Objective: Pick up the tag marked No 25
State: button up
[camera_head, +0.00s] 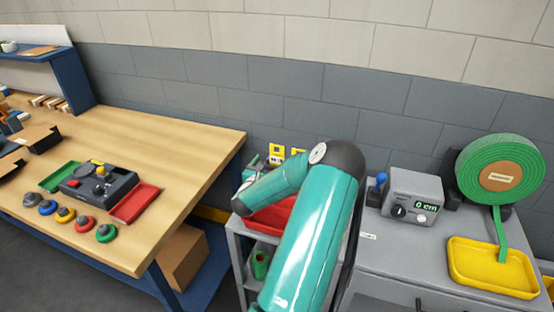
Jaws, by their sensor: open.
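I cannot read No 25 on anything in view. Two small yellow pieces stand against the wall behind my arm: a left one (277,149) with dark marks and a right one (297,151), partly covered by my arm. A small white label (368,237) lies on the grey cabinet top, its print too small to read. My teal arm rises from the bottom middle and bends left over a red tray (272,216). I cannot make out my gripper's fingers at its end.
A wooden workbench (140,130) at left holds a dark control box (98,185) and coloured knobs. The grey cabinet (395,262) at right holds a meter (412,195), green tape roll (500,168) and yellow tray (490,268). A cardboard box (182,257) sits under the bench.

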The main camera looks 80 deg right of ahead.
aim_at(277, 157)
jog(key=d, duration=0.7)
jog(key=shift+s+d+r, duration=0.25)
jog(key=shift+s+d, duration=0.05)
jog(key=shift+d, duration=0.1)
jog(key=c, duration=1.1)
